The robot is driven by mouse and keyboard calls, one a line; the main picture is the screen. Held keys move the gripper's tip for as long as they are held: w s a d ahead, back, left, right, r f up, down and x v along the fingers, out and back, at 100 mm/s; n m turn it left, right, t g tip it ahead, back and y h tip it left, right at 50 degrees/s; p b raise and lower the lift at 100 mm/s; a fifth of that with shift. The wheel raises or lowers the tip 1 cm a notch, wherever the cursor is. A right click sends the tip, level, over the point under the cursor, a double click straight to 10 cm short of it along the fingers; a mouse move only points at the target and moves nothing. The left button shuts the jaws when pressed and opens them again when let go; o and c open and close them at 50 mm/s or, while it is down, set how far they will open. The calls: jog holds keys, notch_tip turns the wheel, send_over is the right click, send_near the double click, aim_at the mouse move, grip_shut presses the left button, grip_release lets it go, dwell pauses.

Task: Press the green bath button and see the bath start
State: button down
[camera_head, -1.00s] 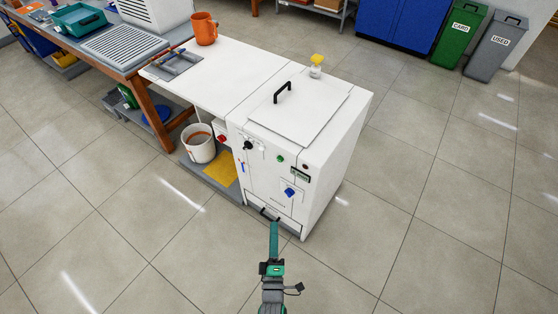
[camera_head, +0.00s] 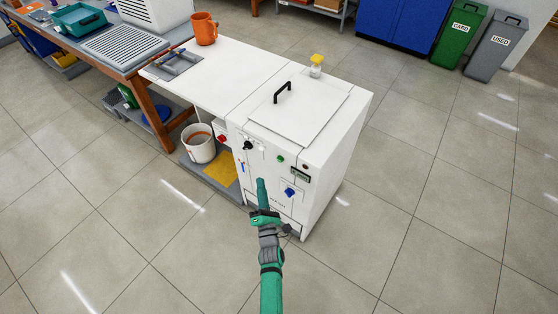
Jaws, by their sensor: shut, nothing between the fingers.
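The green bath button (camera_head: 280,158) is a small round knob on the upper front face of the white bath cabinet (camera_head: 325,185). A small dark display (camera_head: 300,175) and a dark red round spot (camera_head: 305,166) are to its right. My gripper (camera_head: 261,180) is shut and empty, its green tip pointing up at the cabinet front. In the picture the tip is below and left of the green button, apart from it. The gripper and arm hide part of the lower front, including most of the drawer handle.
A lid with a black handle (camera_head: 282,92) covers the top. A white bucket (camera_head: 199,146) stands left. The floor in front is clear.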

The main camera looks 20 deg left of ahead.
jog(key=w+d, duration=0.3)
jog(key=w, duration=0.5)
jog(key=shift+w, duration=0.15)
jog(key=shift+w, duration=0.1)
dwell(2.0)
jog(key=shift+w+d, duration=0.15)
jog(key=shift+w, duration=0.1)
jog(key=shift+w+d, duration=0.2)
jog(key=shift+w, duration=0.3)
dwell(0.9)
jog(key=shift+s, duration=0.15)
jog(key=shift+s+a, duration=0.35)
jog(key=shift+s, duration=0.4)
jog(key=shift+s+a, duration=0.3)
jog(key=shift+s, duration=0.5)
jog(key=shift+s+a, duration=0.25)
jog(key=shift+s, duration=0.5)
jog(key=shift+s+a, duration=0.3)
jog(key=shift+s, duration=0.5)
